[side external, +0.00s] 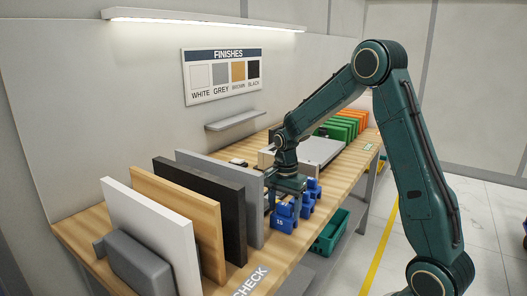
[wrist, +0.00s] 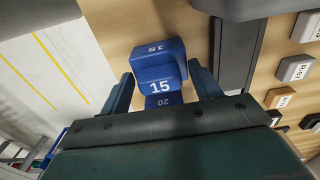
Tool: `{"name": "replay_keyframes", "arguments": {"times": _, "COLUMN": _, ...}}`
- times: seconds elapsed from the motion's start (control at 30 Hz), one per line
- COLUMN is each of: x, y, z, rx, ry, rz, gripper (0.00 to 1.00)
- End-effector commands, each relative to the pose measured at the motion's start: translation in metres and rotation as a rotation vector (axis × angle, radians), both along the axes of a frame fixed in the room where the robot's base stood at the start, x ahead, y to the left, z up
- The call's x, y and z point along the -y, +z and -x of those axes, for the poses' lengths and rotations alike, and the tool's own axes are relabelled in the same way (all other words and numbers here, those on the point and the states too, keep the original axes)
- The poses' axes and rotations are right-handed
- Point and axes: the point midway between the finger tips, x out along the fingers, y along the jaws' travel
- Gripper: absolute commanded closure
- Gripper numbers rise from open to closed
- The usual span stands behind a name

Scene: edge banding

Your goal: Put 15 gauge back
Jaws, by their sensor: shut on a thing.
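In the wrist view the blue 15 gauge (wrist: 160,76) sits between the two fingers of my gripper (wrist: 163,88), which is shut on it. A blue face marked 15 (wrist: 155,48) shows just beyond it; I cannot tell whether it is a separate holder or touching the gauge. A blue part marked 20 (wrist: 163,101) shows below. In the side view my gripper (side external: 287,186) is low over the bench by the blue blocks. The front blue block (side external: 281,220) is marked 15, and more blue blocks (side external: 307,203) stand behind it.
White (side external: 150,240), brown (side external: 180,218), black (side external: 205,208) and grey (side external: 225,195) boards stand upright to the left, the grey one close to my gripper. Labelled small blocks (wrist: 295,68) lie right in the wrist view. A green bin (side external: 331,232) sits below the bench edge.

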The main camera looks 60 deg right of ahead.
Motion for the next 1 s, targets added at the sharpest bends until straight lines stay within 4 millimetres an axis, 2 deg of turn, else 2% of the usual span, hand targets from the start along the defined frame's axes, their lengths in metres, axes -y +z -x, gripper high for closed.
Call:
{"name": "replay_keyframes", "arguments": {"times": 0.03, "x": 0.000, "y": -0.001, "z": 0.000, "rx": 0.000, "ry": 0.000, "rz": 0.000, "gripper": 0.33}}
{"name": "replay_keyframes", "arguments": {"times": 0.13, "x": 0.000, "y": 0.000, "z": 0.000, "rx": 0.000, "ry": 0.000, "rz": 0.000, "gripper": 0.15}}
{"name": "replay_keyframes", "arguments": {"times": 0.47, "x": 0.000, "y": 0.000, "z": 0.000, "rx": 0.001, "ry": 0.000, "rz": 0.000, "gripper": 0.15}}
{"name": "replay_keyframes", "arguments": {"times": 0.63, "x": 0.000, "y": 0.008, "z": -0.001, "rx": 0.002, "ry": 0.000, "rz": 0.001, "gripper": 0.15}}
{"name": "replay_keyframes", "arguments": {"times": 0.77, "x": 0.000, "y": 0.020, "z": -0.001, "rx": 0.004, "ry": 0.000, "rz": 0.002, "gripper": 0.15}}
{"name": "replay_keyframes", "arguments": {"times": 1.0, "x": 0.000, "y": 0.055, "z": -0.001, "rx": 0.004, "ry": 0.000, "rz": 0.002, "gripper": 0.15}}
